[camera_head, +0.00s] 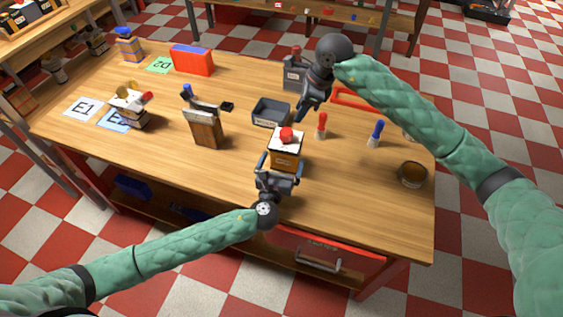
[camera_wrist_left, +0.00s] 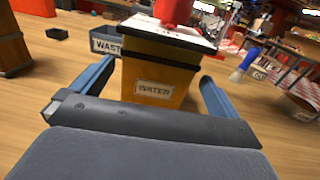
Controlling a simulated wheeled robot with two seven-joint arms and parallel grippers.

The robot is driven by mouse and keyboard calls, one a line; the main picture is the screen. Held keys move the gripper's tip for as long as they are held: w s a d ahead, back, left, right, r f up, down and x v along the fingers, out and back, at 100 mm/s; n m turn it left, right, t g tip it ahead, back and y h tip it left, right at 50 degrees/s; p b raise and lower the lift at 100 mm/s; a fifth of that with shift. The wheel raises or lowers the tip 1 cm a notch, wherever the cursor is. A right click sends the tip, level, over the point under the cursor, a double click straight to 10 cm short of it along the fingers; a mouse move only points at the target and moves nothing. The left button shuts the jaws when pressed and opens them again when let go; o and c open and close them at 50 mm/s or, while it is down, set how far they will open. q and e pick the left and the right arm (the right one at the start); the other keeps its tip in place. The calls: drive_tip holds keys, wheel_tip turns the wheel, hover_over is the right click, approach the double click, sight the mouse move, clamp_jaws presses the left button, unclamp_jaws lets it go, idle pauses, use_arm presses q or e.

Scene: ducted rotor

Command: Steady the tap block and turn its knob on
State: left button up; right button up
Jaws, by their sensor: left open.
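The tap block is an orange-yellow box (camera_head: 285,158) with a pale top and a red knob (camera_head: 287,134). It stands upright near the front middle of the table. In the left wrist view its front face (camera_wrist_left: 150,70) carries a "WATER" label, and the knob (camera_wrist_left: 173,10) is cut off at the top. My left gripper (camera_head: 280,165) is open, with one blue-grey finger on each side of the block. A gap shows on both sides. My right gripper (camera_head: 304,112) hangs above the table behind the block, apart from the knob. Its fingertips are too small to read.
A grey bin (camera_head: 271,113), marked "WASTE" in the wrist view, stands behind the block. A red-topped bottle (camera_head: 321,127) and a blue-topped one (camera_head: 375,134) stand to the right. A wooden block with a lever (camera_head: 205,130) stands to the left. The table's front left is clear.

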sight(288, 144)
use_arm(q)
drive_tip(key=shift+x, duration=3.95)
drive_tip(key=shift+f, duration=0.1)
drive_tip(key=c, duration=1)
